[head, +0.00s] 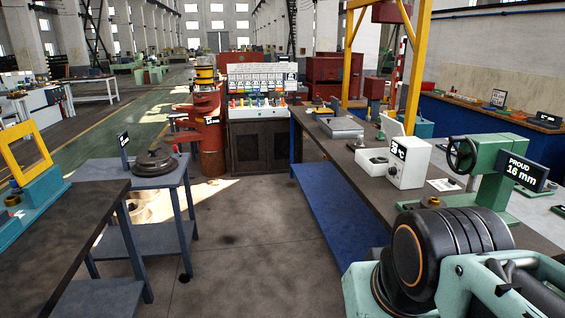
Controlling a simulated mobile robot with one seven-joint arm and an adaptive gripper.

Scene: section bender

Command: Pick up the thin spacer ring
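I cannot single out the thin spacer ring for sure. A stack of dark, round, ring-like parts (154,160) lies on the small grey cart (181,179) at left centre; its separate layers are too small to tell apart. A small brass-coloured round part (430,202) sits on the long right-hand bench (343,155), close to the green stand. Pale round parts (139,210) show low down behind the cart's legs. My arm fills the lower right corner and hides part of the bench. My gripper's fingertips are not in view.
A green press (490,165) with a "PROUD 16 mm" display (526,173) stands on the right bench, beside a white box with a dial (409,163). A dark table (60,235) is at left. The floor (255,245) between is clear.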

